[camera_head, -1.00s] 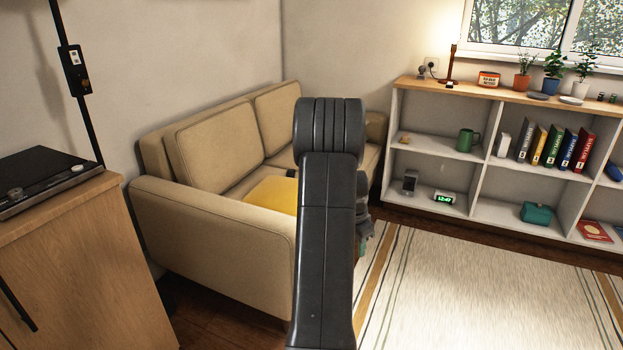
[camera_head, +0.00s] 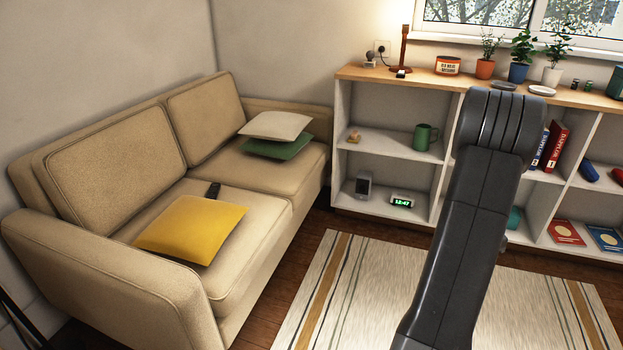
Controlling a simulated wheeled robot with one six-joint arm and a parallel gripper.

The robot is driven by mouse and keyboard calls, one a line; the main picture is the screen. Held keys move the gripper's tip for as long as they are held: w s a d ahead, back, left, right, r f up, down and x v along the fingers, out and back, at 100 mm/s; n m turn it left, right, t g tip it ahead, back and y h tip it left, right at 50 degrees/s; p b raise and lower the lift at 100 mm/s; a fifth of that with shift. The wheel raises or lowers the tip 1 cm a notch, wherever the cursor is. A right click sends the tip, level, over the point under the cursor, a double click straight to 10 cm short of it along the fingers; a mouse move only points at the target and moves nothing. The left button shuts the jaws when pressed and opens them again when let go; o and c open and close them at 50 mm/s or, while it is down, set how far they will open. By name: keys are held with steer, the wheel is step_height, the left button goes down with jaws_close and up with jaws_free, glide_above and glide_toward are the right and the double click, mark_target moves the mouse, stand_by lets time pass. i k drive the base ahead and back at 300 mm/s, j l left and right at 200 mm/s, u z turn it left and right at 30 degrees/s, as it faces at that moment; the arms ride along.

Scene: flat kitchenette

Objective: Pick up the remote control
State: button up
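A small dark object that looks like the remote control (camera_head: 213,190) lies on the seat of the beige sofa (camera_head: 262,215). It is just behind the yellow cushion (camera_head: 192,229), towards the backrest; the cushion may hide part of it. My arm stands in the right part of the view, well to the right of the sofa. My gripper itself does not show, so its state is not visible.
A white cushion (camera_head: 276,125) lies on a green one (camera_head: 278,149) at the sofa's far end. A shelf unit (camera_head: 361,72) with books, a clock and plants stands along the back wall. A striped rug (camera_head: 353,287) covers the clear floor before it.

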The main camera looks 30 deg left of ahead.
mark_target(213, 189)
steer(key=i+u, duration=0.4)
steer(key=i+l+u, duration=0.1)
steer(key=i+u, duration=0.3)
steer(key=i+l+u, duration=0.25)
steer(key=i+u, duration=0.15)
steer(key=i+j+u, duration=0.1)
steer(key=u, duration=0.3)
steer(key=i+u, duration=0.55)
steer(key=u, duration=0.3)
steer(key=i+l+u, duration=0.1)
steer(key=i+u, duration=0.15)
steer(key=u, duration=0.2)
